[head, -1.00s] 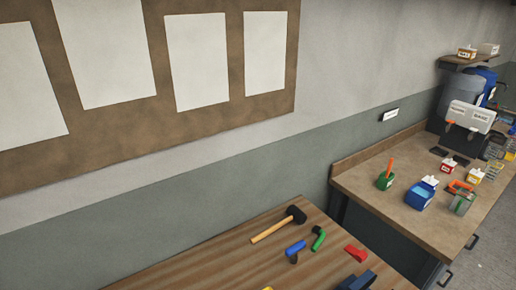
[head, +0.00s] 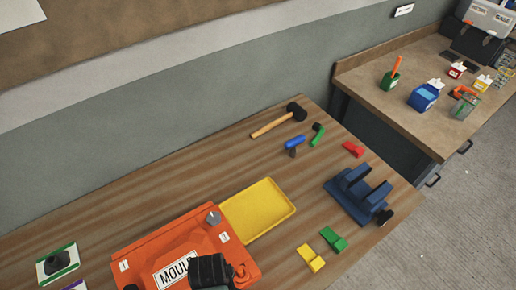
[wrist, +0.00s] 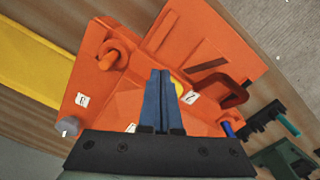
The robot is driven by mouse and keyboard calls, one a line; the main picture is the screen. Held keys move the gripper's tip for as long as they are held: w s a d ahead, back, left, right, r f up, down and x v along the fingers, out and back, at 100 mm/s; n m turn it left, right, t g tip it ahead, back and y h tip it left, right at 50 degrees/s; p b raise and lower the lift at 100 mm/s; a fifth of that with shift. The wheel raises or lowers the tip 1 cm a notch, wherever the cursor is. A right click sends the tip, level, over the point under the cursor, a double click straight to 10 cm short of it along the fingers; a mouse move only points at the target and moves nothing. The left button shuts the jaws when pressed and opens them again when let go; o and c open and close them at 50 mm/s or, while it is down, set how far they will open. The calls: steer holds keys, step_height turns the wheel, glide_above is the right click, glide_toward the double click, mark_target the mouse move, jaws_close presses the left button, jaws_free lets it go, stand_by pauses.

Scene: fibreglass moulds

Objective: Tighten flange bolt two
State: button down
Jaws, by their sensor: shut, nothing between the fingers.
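The orange mould (head: 190,238) lies on the wooden bench and fills the middle of the wrist view (wrist: 150,50). Label 2 (wrist: 190,97) is just right of my gripper (wrist: 160,74), whose blue fingers are shut with nothing between them. A small yellow piece (wrist: 180,88) shows beside the right finger, partly hidden; I cannot tell whether it is bolt two. Label 3 (wrist: 82,100) is at the left, between a grey hex bolt head (wrist: 68,125) and an orange bolt (wrist: 108,60). I cannot tell whether the fingertips touch the mould.
A yellow tray (head: 288,211) adjoins the mould. A mallet (head: 275,125), a blue-handled tool (head: 294,142), a blue vice-like fixture (head: 345,202), and green (head: 333,239) and yellow (head: 311,258) blocks lie on the bench. A dark red clamp (wrist: 232,92) is on the mould near the fingers.

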steer(key=shift+f, duration=0.65)
steer(key=shift+a, duration=0.35)
steer(key=shift+s+a+r+p, duration=0.1)
steer(key=shift+s+a+p, duration=0.1)
steer(key=shift+s+p, duration=0.45)
steer(key=shift+s+a+p, duration=0.15)
steer(key=shift+s+p, duration=0.1)
steer(key=shift+p, duration=0.8)
steer(key=shift+s+a+p, duration=0.3)
steer(key=shift+a+p, duration=0.05)
steer(key=shift+p, duration=0.25)
steer(key=shift+s+d+r, duration=0.1)
steer(key=shift+s, duration=0.05)
steer(key=shift+d+p, duration=0.1)
steer(key=shift+p, duration=0.3)
step_height(320, 180, up, 2)
steer(key=shift+s+d+p, duration=0.1)
steer(key=shift+p, duration=1.1)
steer(key=shift+d+r, duration=0.1)
steer(key=shift+r, duration=1.75)
